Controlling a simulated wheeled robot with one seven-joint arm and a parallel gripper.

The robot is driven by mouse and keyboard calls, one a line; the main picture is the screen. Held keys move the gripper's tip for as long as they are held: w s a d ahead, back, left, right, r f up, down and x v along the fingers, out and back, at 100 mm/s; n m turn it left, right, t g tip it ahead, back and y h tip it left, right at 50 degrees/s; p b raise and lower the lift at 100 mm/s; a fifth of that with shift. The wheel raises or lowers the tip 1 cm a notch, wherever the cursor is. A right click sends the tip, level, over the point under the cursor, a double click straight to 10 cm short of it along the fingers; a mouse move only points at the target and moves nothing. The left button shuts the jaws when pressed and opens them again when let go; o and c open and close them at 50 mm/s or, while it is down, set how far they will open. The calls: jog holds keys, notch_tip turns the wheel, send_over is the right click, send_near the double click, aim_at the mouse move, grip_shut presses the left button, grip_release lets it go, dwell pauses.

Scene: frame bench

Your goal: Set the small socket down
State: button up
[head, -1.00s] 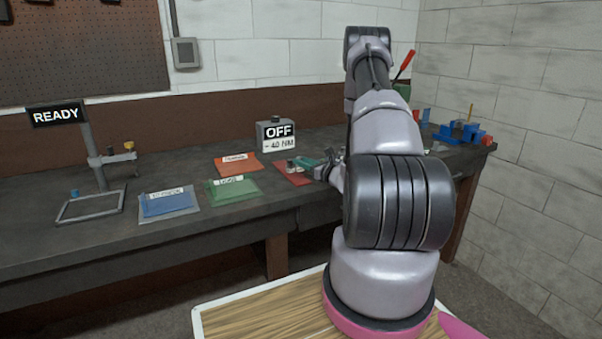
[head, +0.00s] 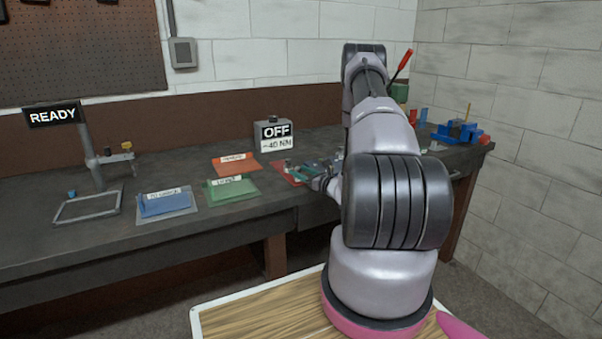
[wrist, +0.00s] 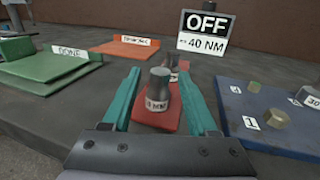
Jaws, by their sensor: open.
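A grey socket (wrist: 158,85) with a white label ending in "MM" stands upright on the red mat (wrist: 160,120) in the wrist view. The label's number is hard to read. My gripper (wrist: 161,74) is open, with one teal finger on each side of this socket and a visible gap to each. A second socket (wrist: 174,75) stands just behind it, partly hidden. I cannot tell from size which one is the small socket. In the head view my gripper (head: 314,170) is over the red mat (head: 285,172), small and partly hidden by my arm.
A sign box reading "OFF" and "40 NM" (head: 275,135) stands behind the mat. Green (head: 232,189), orange (head: 237,164) and blue (head: 165,204) labelled mats lie to the left. A blue plate (wrist: 265,110) with numbered bolts is close on the right in the wrist view.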

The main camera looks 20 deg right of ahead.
jog(key=shift+r, duration=0.1)
jog(key=shift+s+d, duration=0.1)
jog(key=shift+s, duration=0.15)
jog(key=v, duration=1.1)
jog(key=s+a+r+n+g+y, duration=0.35)
jog(key=a+r+n+g, duration=0.25)
jog(key=a+r+n, duration=0.35)
jog(key=s+a+r+n+g+y, duration=0.2)
jog(key=a+r+n+g+y, duration=0.35)
jog(key=a+r, duration=0.6)
jog(key=s+a+r+n+g+h, duration=0.2)
jog(key=s+r+n+h, duration=0.15)
jog(key=s, duration=0.25)
jog(key=s+a+r+n+g+h, duration=0.2)
jog(key=s+a+r+n+h, duration=0.15)
jog(key=s+n, duration=0.2)
jog(key=s+d+r+n+t+h, duration=0.4)
jog(key=s+r, duration=0.3)
jog(key=r, duration=0.2)
jog(key=shift+d+r+t+h, duration=0.15)
jog(key=shift+r+t+h, duration=0.15)
jog(key=shift+t+h, duration=0.4)
